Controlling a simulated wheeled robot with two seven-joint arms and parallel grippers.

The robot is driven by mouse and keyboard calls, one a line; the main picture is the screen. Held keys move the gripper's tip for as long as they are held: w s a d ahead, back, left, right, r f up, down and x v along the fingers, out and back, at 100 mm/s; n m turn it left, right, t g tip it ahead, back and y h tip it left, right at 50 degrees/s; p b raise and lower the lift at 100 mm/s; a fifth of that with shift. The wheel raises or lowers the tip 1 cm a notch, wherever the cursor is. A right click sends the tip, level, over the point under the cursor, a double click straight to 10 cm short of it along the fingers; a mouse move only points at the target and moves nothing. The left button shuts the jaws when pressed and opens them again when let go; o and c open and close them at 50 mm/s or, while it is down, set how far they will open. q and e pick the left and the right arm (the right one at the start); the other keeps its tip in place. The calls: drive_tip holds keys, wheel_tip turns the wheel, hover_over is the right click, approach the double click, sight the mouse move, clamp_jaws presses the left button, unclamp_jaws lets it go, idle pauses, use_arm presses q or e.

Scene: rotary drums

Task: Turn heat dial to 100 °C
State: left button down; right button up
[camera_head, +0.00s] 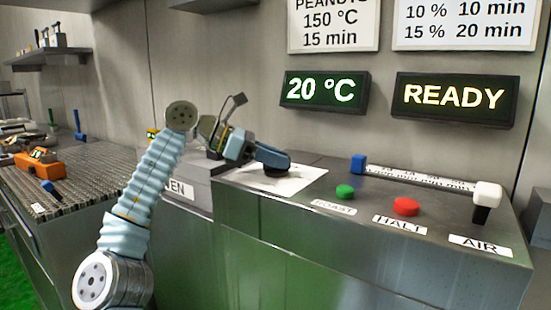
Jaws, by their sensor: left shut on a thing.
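My left gripper (271,158) reaches in from the left over the counter. It is shut on the heat dial (277,172), a dark round knob that is mostly hidden under the fingers. The dial sits on a white plate (303,179) on the metal counter; any scale marks on it are too small or covered to read. The green display (321,91) on the wall above reads 20 °C. My right gripper is not in view.
Right of the dial are a green button (345,192), a red HALT button (406,207) and a white-handled AIR slider (487,196) with a scale. A READY display (454,98) hangs above. An orange device (40,164) stands on the left counter.

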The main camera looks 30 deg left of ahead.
use_arm(q)
drive_tip(key=shift+a+m+g+h, duration=0.1)
drive_tip(key=shift+m+g+h, duration=0.2)
drive_tip(key=shift+m, duration=0.1)
drive_tip(key=c, duration=1)
unclamp_jaws()
drive_tip(key=shift+c, duration=0.2)
drive_tip(key=shift+r, duration=0.1)
